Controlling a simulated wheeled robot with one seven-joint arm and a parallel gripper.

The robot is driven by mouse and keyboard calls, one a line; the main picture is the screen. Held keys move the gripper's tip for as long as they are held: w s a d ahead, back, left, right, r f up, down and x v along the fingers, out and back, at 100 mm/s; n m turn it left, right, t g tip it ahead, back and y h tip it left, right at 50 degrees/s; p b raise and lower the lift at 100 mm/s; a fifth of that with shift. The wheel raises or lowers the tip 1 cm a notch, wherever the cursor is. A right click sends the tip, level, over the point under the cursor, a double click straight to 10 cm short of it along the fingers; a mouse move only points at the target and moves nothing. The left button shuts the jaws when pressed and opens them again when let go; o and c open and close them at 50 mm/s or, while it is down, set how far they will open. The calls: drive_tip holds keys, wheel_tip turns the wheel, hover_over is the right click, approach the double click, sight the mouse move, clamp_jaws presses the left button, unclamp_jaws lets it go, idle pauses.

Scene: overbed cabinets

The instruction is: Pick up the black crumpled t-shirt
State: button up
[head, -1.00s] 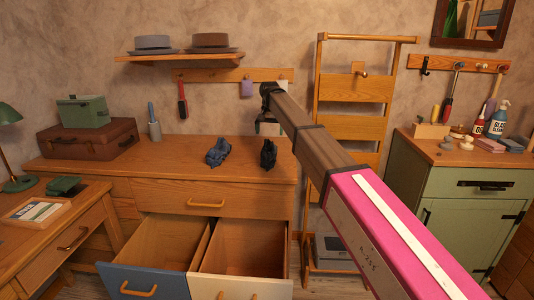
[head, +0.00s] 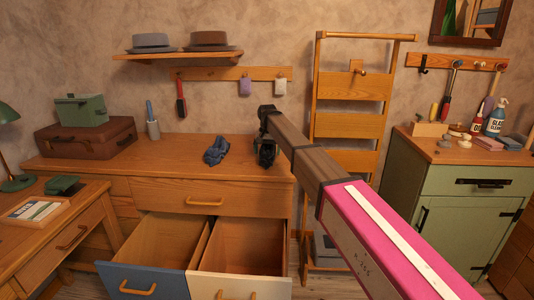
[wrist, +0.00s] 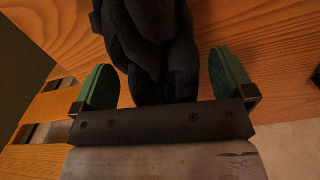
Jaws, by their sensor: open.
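The black crumpled t-shirt (wrist: 150,38) lies on the wooden dresser top. In the wrist view it reaches between the two green-padded fingers of my gripper (wrist: 163,82). The fingers are open, with gaps visible beside the cloth, and do not appear shut on it. In the head view my gripper (head: 266,148) is over the right part of the dresser top, and its dark parts mostly hide the t-shirt, so I cannot tell them apart clearly there.
A crumpled blue cloth (head: 216,150) lies left of my gripper. Two drawers of the dresser (head: 150,148) stand open below, one blue-fronted (head: 128,280) and one cream-fronted (head: 240,287). A wooden ladder rack (head: 350,90) stands behind my arm. A brown suitcase (head: 85,138) sits at left.

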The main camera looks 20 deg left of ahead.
drive_tip(key=c, duration=0.9)
drive_tip(key=shift+r, duration=0.1)
